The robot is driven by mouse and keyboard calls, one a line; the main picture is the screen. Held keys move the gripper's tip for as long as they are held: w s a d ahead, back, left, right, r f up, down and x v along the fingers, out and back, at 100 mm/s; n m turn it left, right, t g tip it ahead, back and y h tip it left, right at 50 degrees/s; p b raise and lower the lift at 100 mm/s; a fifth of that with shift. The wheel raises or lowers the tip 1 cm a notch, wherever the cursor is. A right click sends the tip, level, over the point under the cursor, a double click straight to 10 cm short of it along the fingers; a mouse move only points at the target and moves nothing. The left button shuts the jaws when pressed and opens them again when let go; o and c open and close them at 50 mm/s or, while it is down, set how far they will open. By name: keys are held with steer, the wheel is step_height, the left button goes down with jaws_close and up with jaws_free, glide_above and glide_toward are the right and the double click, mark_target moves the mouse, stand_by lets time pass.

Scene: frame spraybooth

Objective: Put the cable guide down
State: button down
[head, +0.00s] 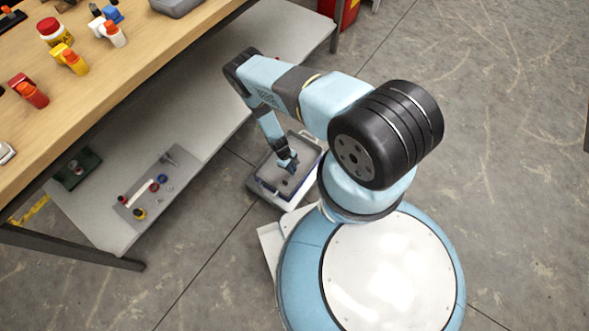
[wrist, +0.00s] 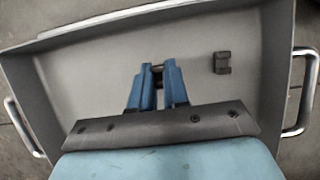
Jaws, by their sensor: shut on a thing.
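My gripper (head: 288,164) reaches down into a grey tray (head: 309,146) on the floor beside my base. In the wrist view my gripper's blue fingers (wrist: 158,67) are shut on a small dark piece, the cable guide (wrist: 157,74). Only a little of it shows between the fingertips. The grey tray (wrist: 90,72) fills most of the wrist view, with a metal handle at each end. I cannot tell whether the held piece touches the tray floor.
A second small dark bracket (wrist: 222,63) lies in the tray, right of my fingers. The tray floor to the left is bare. A wooden workbench (head: 110,75) with bottles and jars stands at left, above a grey lower shelf (head: 205,115) holding a flat panel of small parts (head: 160,182).

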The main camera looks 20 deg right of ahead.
steer(key=shift+f, duration=0.45)
steer(key=c, duration=1.1)
jaws_free()
steer(key=v, duration=1.2)
steer(key=shift+d+r, duration=0.1)
